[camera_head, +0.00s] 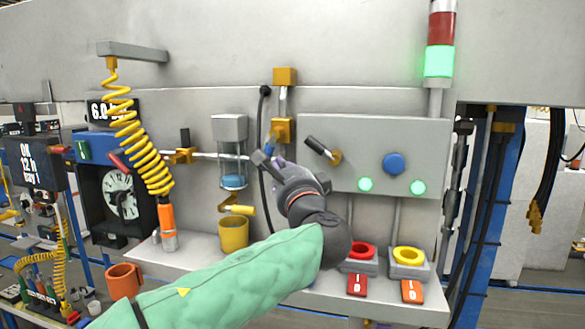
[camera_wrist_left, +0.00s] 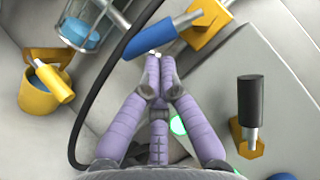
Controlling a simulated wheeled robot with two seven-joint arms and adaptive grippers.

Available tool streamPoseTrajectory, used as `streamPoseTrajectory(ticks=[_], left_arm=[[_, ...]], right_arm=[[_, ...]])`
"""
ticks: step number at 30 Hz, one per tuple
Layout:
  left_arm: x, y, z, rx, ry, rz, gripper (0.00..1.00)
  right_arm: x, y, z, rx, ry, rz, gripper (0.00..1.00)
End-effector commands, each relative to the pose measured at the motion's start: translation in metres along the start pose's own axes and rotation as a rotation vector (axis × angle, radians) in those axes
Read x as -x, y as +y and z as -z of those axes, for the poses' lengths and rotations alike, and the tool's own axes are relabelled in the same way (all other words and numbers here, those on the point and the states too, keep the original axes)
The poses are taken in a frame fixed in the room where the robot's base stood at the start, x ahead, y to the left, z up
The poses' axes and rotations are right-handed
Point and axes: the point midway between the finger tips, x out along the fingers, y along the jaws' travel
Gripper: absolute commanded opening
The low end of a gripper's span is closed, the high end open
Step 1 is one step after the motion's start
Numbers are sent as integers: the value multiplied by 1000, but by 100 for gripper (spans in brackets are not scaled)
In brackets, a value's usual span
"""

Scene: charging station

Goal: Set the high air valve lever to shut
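A blue-handled lever (camera_head: 271,141) sits on a yellow valve (camera_head: 283,130) on the upright pipe at the wall's middle. In the left wrist view the blue handle (camera_wrist_left: 160,41) slants down to the left from its yellow valve (camera_wrist_left: 207,20). My left gripper (camera_head: 263,158) is in front of and just below this handle. In the left wrist view its purple fingers (camera_wrist_left: 153,62) come together at the tips, right by the handle's lower edge. No gap shows between the tips. I cannot tell whether they touch the handle. My right gripper is not in view.
A black-handled lever (camera_head: 318,146) is close on the right, on the grey panel (camera_head: 420,140) with a blue button (camera_head: 393,163). A black hose (camera_head: 262,120) hangs beside the pipe. A glass cylinder (camera_head: 232,165) and yellow cup (camera_head: 233,233) are left. Red and yellow buttons stand on the shelf below.

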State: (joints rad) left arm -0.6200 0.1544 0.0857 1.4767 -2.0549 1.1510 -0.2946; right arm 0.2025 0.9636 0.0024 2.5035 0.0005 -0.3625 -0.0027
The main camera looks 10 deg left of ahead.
Motion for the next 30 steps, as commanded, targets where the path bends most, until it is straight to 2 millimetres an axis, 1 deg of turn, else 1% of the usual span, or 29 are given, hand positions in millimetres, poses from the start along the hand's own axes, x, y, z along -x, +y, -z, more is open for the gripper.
streamPoseTrajectory(ticks=[14, 21, 30], left_arm=[[-2, 1, -2, -3, 1, 3, 0], [-3, 4, -3, -42, 1, 28, 0], [-4, 5, -6, -78, 1, 52, 0]], right_arm=[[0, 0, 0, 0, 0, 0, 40], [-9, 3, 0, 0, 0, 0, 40], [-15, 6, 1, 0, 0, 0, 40]])
